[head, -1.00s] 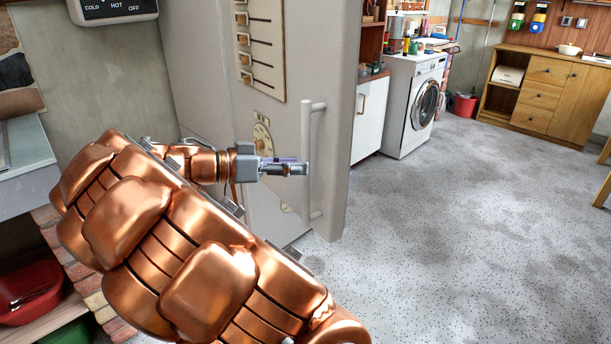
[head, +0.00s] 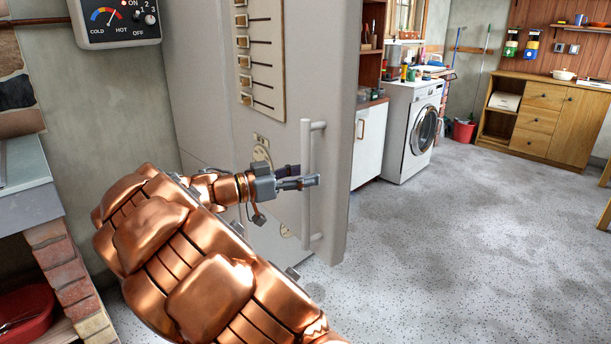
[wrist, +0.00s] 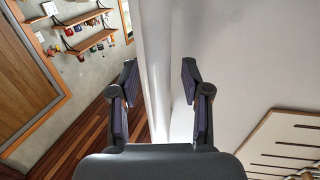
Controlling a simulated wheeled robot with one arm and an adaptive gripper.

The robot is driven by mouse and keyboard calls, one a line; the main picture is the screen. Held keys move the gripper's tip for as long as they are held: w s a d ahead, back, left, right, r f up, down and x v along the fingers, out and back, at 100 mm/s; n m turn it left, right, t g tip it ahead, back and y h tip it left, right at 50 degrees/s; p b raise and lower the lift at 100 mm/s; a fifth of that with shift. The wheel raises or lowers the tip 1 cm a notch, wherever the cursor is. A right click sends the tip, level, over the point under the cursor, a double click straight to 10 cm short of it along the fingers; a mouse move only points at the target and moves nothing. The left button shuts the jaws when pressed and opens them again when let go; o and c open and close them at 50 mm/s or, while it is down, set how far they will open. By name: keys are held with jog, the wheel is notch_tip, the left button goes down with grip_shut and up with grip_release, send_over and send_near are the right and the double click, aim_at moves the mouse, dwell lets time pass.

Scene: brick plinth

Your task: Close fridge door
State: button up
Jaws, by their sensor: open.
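The fridge door (head: 336,150) is a pale grey upright panel left of centre in the head view. How far open it stands is not clear. It carries a long vertical bar handle (head: 311,225) near its right edge. My gripper (head: 312,182) is at the handle's middle height, with its fingers apart and overlapping the bar in the picture. In the wrist view my gripper (wrist: 159,75) is open, and a pale upright strip runs between its fingers. I cannot tell whether that strip is the handle or the door's edge, or whether the fingers touch it.
A slider panel (head: 259,60) is on the fridge. A control box (head: 115,22) hangs on the wall at upper left, above a brick plinth (head: 68,275). A white cabinet (head: 369,145) and a washing machine (head: 410,130) stand beyond the fridge. The speckled floor (head: 470,240) at right is clear.

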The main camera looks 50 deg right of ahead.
jog(key=shift+s+d, duration=0.1)
jog(key=shift+d, duration=0.15)
grip_shut()
dwell(0.3)
